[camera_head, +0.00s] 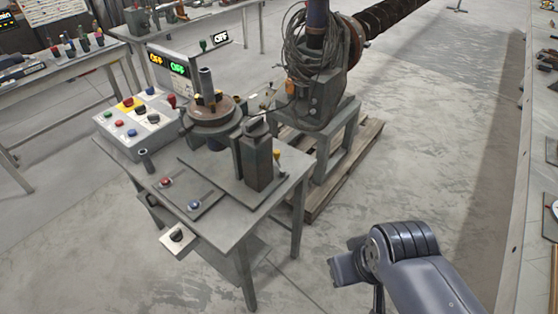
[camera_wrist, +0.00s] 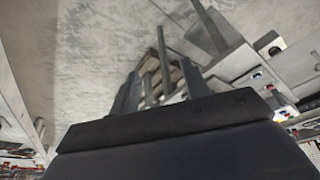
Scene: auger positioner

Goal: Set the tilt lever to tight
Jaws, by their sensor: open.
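The positioner stands on a grey metal table (camera_head: 235,215) in the head view, with a round turntable (camera_head: 210,111) and a dark upright block (camera_head: 258,162). A yellow-tipped handle (camera_head: 277,155) is beside the block, and a red-knobbed handle (camera_head: 172,102) is left of the turntable. I cannot tell which handle is the tilt lever or what its setting is. My gripper (camera_wrist: 158,85) is open in the wrist view, with its fingers apart and nothing seen between them. In the head view my arm's end is at the lower right, over the floor, apart from the table.
A control box (camera_head: 138,122) with several coloured buttons sits at the table's left. Behind the table, a machine with coiled cables (camera_head: 318,65) and a long auger (camera_head: 390,14) stands above a wooden pallet (camera_head: 345,170).

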